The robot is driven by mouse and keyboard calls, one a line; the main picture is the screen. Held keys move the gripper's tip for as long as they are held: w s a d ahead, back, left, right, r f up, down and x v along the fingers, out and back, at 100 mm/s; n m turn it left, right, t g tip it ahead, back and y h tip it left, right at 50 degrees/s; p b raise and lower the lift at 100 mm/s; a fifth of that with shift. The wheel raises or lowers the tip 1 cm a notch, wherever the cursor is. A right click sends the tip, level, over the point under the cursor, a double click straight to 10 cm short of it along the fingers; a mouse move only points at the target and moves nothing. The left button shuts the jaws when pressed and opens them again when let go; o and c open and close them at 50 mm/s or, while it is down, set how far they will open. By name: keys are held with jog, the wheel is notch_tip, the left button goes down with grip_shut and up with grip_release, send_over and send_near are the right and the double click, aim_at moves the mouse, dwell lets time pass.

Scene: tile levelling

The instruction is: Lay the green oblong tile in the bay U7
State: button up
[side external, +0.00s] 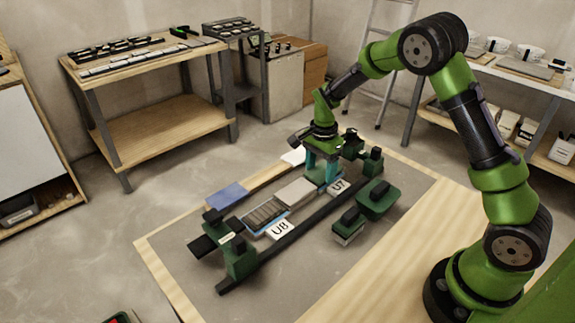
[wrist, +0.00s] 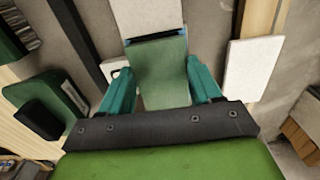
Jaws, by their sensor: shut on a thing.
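My gripper (side external: 323,174) has teal fingers and points down between the two rails, beside the U7 label (side external: 338,187). In the wrist view, my gripper (wrist: 163,84) is shut on the green oblong tile (wrist: 160,65), with a finger at each side. The tile is over or in the bay at U7; I cannot tell whether it touches the bed. A dark gap shows at its far edge, before a pale grey tile (wrist: 150,18). In the side view the fingers mostly hide the green tile, and the pale grey tile (side external: 297,193) lies towards U8.
The U8 label (side external: 281,229) is by a ribbed dark bay (side external: 264,215). A blue tile (side external: 227,195) and a white tile (side external: 293,156) lie outside the far rail. A large green block (side external: 378,199) and a smaller one (side external: 348,227) stand outside the near rail (side external: 300,230).

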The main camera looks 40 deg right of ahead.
jog(key=shift+f, duration=0.1)
dwell(0.3)
jog(key=o, duration=0.9)
jog(key=shift+o, duration=0.6)
jog(key=shift+r, duration=4)
